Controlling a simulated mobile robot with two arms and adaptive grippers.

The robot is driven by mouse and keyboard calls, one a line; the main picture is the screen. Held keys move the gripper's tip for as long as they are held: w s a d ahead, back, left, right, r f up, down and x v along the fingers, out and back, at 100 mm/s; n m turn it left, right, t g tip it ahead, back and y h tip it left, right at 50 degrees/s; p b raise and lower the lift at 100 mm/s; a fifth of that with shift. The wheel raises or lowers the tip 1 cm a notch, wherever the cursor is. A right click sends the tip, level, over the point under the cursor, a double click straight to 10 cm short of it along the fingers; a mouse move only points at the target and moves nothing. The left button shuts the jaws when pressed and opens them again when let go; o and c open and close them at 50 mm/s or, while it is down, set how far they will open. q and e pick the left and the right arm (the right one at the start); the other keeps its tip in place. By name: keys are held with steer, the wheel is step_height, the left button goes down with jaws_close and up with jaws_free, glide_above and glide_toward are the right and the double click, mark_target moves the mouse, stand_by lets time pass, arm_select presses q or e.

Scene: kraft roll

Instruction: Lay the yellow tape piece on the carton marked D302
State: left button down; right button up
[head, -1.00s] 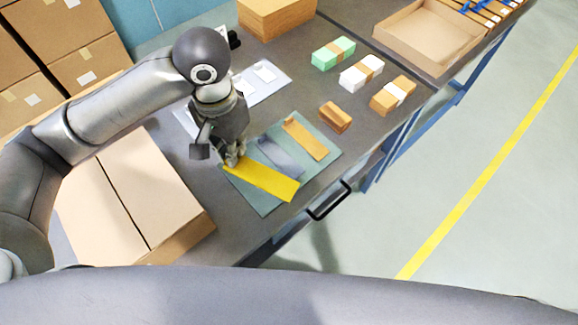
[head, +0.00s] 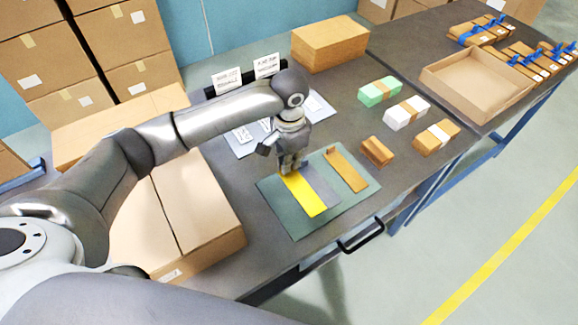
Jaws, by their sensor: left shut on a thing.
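The yellow tape piece (head: 308,197) is a flat strip over the left part of the green mat (head: 300,226). My left gripper (head: 289,171) points down and is shut on the far end of the tape; its fingertips are partly hidden. Whether the tape touches the mat I cannot tell. A large closed carton (head: 205,205) stands on the table left of the mat. It has a small white label (head: 172,274) on its near side, too small to read, so I cannot tell if it is D302. My right gripper is not in view.
A grey strip (head: 321,186) and a brown strip (head: 348,170) lie on the mat. A brown carton (head: 330,42) stands behind, and an open tray (head: 478,82) at the back right.

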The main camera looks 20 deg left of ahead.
arm_select(q)
steer(key=shift+w+a+f, duration=0.3)
steer(key=shift+w+f, duration=0.3)
steer(key=shift+f, duration=0.3)
steer(key=shift+f+p, duration=0.3)
steer(key=shift+f, duration=1.25)
steer(key=c, duration=1.6)
jaws_free()
steer(key=shift+f, duration=0.1)
